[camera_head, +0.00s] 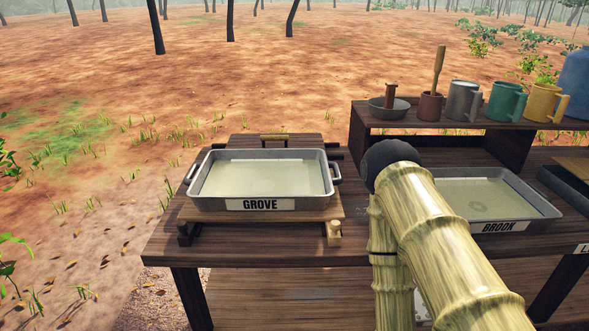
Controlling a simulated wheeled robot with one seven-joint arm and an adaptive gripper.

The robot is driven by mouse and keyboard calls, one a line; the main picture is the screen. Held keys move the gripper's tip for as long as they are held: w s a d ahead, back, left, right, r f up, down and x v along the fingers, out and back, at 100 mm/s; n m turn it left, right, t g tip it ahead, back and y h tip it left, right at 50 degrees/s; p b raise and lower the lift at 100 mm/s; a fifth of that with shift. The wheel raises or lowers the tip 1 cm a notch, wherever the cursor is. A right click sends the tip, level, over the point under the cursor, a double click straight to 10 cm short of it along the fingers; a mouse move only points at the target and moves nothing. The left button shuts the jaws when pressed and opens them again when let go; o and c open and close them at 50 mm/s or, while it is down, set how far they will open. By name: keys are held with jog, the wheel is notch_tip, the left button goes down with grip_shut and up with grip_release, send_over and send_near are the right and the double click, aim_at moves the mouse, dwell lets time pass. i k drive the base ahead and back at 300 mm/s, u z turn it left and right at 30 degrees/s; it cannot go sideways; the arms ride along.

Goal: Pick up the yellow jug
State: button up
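The yellow jug (539,104) stands upright on the raised dark wooden shelf at the back right, at the right end of a row of vessels. Its handle points right. The green jug (503,102) stands just left of it. My arm rises from the lower right, bends at a dark joint in front of the shelf and runs down again. My gripper is not in view, so its opening and whatever it may hold cannot be seen.
On the shelf (425,122) also stand a grey jug (462,101), a brown cup (430,107) and a bowl (388,109). The GROVE tray (262,204) sits left on the table. My arm partly covers the BROOK tray (525,226). A blue container (577,84) is at the right edge.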

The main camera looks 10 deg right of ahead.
aim_at(543, 98)
jog(key=z, duration=1.55)
